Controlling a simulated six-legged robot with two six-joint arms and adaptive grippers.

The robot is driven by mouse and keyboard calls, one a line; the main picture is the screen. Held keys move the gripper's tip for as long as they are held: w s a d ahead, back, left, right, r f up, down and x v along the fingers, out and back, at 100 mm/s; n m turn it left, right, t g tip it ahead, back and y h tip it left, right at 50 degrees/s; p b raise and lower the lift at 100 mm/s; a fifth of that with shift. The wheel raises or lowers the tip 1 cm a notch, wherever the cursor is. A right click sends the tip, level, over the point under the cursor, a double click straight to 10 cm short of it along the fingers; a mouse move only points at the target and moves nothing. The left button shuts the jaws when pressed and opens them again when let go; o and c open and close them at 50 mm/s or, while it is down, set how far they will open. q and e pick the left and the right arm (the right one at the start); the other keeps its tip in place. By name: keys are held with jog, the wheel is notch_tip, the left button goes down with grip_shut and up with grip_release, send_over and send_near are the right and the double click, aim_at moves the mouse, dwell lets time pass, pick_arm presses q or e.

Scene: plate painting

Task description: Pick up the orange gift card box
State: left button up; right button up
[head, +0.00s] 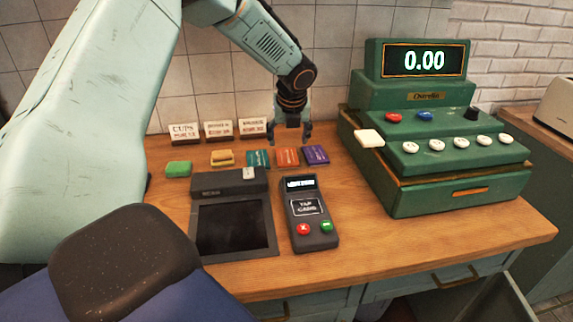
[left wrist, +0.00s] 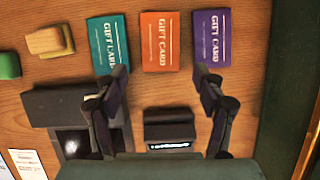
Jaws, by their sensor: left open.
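The orange gift card box (head: 287,156) lies on the wooden counter between the teal gift card box (head: 258,159) and the purple gift card box (head: 316,155). In the left wrist view the orange box (left wrist: 160,42) lies flat at the top middle, with the teal box (left wrist: 108,42) to its left and the purple box (left wrist: 212,38) to its right. My left gripper (head: 292,135) hangs above the row, pointing down. In the left wrist view its fingers (left wrist: 161,82) are spread wide, one near the teal box and one near the purple box, with nothing between them. My right gripper is not visible.
A card reader (head: 311,228) and a dark tablet-like terminal (head: 232,225) stand in front of the boxes. A green cash register (head: 440,165) stands to the right. Small signs (head: 218,131) stand behind. Green (head: 178,168) and yellow (head: 222,158) items lie to the left.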

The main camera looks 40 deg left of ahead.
aim_at(287, 157)
pick_arm(q)
jog(key=shift+w+a+f, duration=0.1)
jog(key=shift+w+f, duration=0.25)
jog(key=shift+f, duration=0.25)
jog(key=shift+w+a+f, duration=0.1)
jog(key=shift+w+f, duration=0.2)
jog(key=shift+f, duration=0.3)
jog(key=shift+s+a+f, duration=0.1)
jog(key=shift+a+f, duration=0.2)
jog(key=shift+f, duration=0.25)
jog(key=b+x, duration=0.1)
jog(key=x, duration=0.3)
jog(key=shift+a+r, duration=0.1)
jog(key=shift+a, duration=0.05)
jog(key=shift+w+f, duration=0.3)
jog(key=shift+w, duration=0.05)
jog(key=shift+s+r, duration=0.2)
jog(key=shift+s, duration=0.05)
jog(key=shift+s+r, duration=0.1)
jog(key=shift+c, duration=0.8)
jog(key=shift+f, duration=0.2)
jog(key=c, duration=0.5)
jog(key=shift+c, duration=0.5)
